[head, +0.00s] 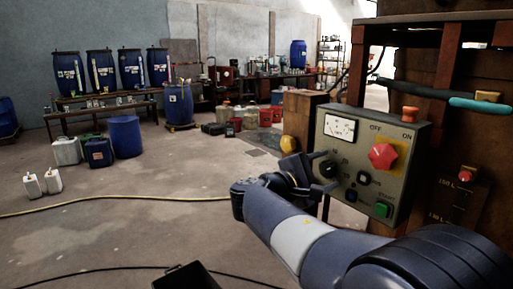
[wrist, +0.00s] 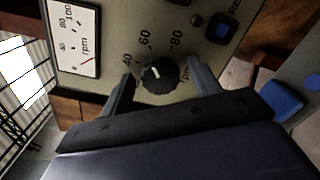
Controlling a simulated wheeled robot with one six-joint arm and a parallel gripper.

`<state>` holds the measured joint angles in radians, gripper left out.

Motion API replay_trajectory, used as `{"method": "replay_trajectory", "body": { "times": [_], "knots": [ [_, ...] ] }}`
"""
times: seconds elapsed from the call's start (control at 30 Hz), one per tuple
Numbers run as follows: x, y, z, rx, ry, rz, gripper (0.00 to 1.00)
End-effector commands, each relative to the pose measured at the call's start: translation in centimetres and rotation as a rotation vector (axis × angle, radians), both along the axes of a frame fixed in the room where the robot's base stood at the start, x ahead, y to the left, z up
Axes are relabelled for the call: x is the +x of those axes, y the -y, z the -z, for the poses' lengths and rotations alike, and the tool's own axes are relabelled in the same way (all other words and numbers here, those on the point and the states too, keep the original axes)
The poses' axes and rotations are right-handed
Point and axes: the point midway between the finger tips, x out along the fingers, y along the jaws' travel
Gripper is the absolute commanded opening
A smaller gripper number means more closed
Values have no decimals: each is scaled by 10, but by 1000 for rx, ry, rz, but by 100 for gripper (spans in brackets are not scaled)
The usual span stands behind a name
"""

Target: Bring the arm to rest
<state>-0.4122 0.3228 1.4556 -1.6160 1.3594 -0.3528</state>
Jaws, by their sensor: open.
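My gripper (head: 320,172) is at the front of the grey control box (head: 345,200) in the head view. In the wrist view its two dark fingers stand open on either side of a black knob (wrist: 160,77), with a small gap showing on each side. The knob has a white mark tilted up and left, toward the 40 and 60 on its rpm scale. The knob also shows in the head view (head: 329,168), partly among the fingers. My arm reaches in from the lower right of the head view.
The box also carries an rpm meter (head: 340,128), a red knob (head: 382,156) and a green button (head: 381,210). A teal-handled bar (head: 480,105) juts out above it. A yellow hose (head: 130,202) crosses the floor. Open floor lies left of my arm.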

Motion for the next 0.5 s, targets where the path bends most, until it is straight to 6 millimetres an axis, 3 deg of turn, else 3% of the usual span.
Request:
{"method": "replay_trajectory", "body": {
  "times": [0.27, 0.5],
  "knots": [
    [-1, -3, 2, 10, 15, -1, 59],
    [-20, -30, 0, 14, 19, -6, 59]
  ]
}}
